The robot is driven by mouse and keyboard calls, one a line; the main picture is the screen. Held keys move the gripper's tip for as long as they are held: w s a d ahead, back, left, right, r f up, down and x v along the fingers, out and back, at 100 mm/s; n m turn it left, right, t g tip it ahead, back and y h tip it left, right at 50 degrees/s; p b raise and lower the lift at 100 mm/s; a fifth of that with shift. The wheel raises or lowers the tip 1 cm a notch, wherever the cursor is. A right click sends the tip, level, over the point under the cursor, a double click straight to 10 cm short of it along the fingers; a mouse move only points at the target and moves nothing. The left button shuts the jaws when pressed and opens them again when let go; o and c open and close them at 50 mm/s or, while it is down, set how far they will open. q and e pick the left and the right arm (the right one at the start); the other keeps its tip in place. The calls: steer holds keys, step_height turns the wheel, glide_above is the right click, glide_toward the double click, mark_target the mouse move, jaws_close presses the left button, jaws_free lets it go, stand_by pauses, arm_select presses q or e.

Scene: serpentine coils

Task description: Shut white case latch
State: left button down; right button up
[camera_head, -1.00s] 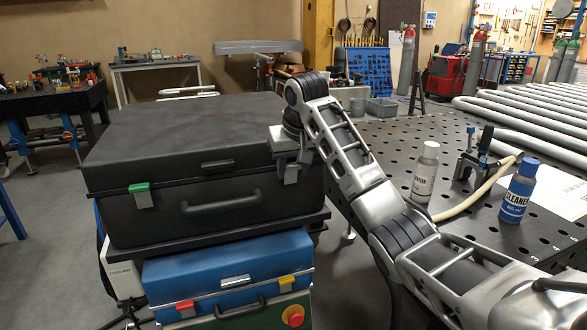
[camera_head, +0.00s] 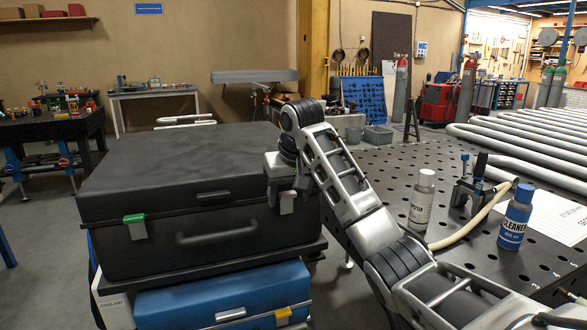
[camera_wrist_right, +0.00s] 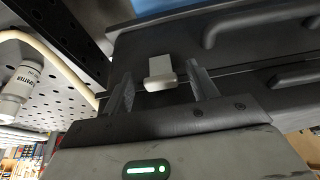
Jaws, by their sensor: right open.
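The black case (camera_head: 160,165) lies closed-looking on top of a stack, its front facing me. Its white latch (camera_head: 287,203) is at the right of the front. In the right wrist view the white latch (camera_wrist_right: 160,72) sticks out as a pale tab with a lip. My right gripper (camera_wrist_right: 160,90) is open, with one finger on each side of the latch and a visible gap to both. In the head view the right gripper (camera_head: 284,183) is right at the latch and partly covers it. My left gripper is not in view.
A green latch (camera_head: 134,226) and a handle (camera_head: 216,232) are on the same case front. A blue case (camera_head: 180,300) with a yellow latch (camera_head: 283,316) lies below. A perforated table (camera_head: 450,235) at right holds a white bottle (camera_head: 421,200) and a blue cleaner bottle (camera_head: 516,216).

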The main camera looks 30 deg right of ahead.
steer(key=v, duration=1.5)
steer(key=s+a+f+n+y, duration=0.1)
steer(key=s+a+f+n, duration=0.1)
steer(key=a+f, duration=0.5)
steer(key=s+a+f+n, duration=0.2)
steer(key=a+f, duration=0.1)
steer(key=f, duration=0.9)
steer(key=s+a+f+n+y, duration=0.1)
steer(key=s+a+f+n, duration=0.1)
steer(key=a+f, duration=0.5)
steer(key=s+f, duration=1.1)
steer(key=s, duration=0.1)
steer(key=s+d+f+m, duration=0.2)
steer(key=s+d, duration=0.2)
steer(key=s, duration=0.8)
steer(key=w+a+f+t, duration=0.2)
steer(key=w+f+t, duration=0.1)
steer(key=f, duration=0.2)
steer(key=w+a+f+n+t+y, duration=0.1)
steer(key=w+a+f+t, duration=0.1)
steer(key=w+a+f, duration=0.1)
steer(key=shift+a+f+t+y, duration=0.15)
steer(key=shift+f+t+y, duration=0.2)
steer(key=shift+f, duration=0.55)
